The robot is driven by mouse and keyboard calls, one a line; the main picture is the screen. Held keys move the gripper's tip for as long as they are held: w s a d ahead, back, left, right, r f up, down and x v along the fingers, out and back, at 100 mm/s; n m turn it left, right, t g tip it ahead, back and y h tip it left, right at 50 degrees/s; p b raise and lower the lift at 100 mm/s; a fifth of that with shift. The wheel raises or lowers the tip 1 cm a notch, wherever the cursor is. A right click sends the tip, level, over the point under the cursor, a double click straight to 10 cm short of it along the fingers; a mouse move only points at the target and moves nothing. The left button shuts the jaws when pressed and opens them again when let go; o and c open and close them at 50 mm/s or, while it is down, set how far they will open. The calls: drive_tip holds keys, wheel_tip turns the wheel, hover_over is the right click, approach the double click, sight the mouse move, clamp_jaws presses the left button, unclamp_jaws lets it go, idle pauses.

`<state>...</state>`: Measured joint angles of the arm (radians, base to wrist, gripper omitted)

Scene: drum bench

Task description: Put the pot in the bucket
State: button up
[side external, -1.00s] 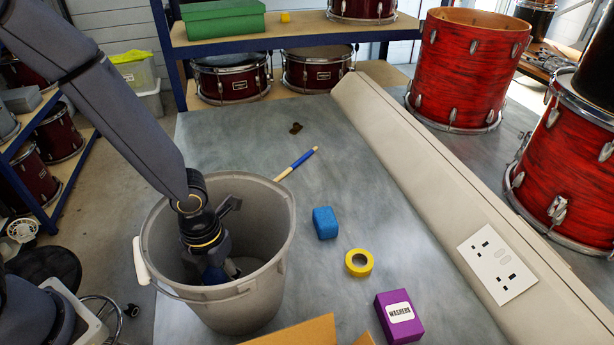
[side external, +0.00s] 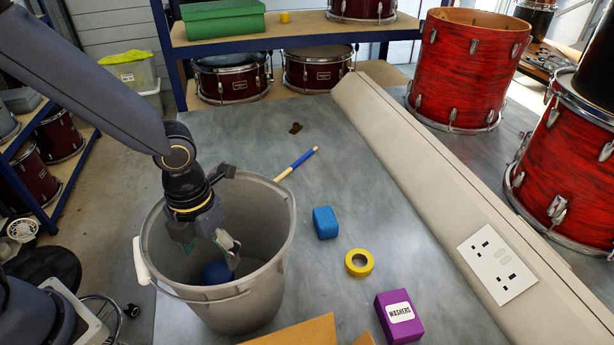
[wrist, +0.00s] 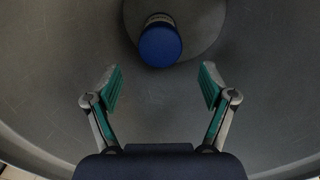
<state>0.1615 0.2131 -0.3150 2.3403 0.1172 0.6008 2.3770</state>
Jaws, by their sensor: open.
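The grey bucket (side external: 262,215) stands on the bench with its white handle grip (side external: 141,262) at its left side. A blue-lidded pot (side external: 217,272) lies inside, low in the bucket. In the wrist view the pot (wrist: 160,43) shows its round blue lid and a bit of its side, against the bucket floor. My gripper (side external: 212,250) is inside the bucket mouth, above the pot. In the wrist view my gripper (wrist: 160,88) has its fingers spread wide with nothing between them, and the pot is apart from the fingertips.
Right of the bucket are a blue block (side external: 325,223), a yellow tape roll (side external: 359,262) and a purple washers box (side external: 399,316). A blue and wooden stick (side external: 297,163) lies behind. A cardboard box (side external: 300,331) is at the front. A socket trunking (side external: 440,190) crosses the bench.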

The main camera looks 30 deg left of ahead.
drive_tip(key=shift+r, duration=2.35)
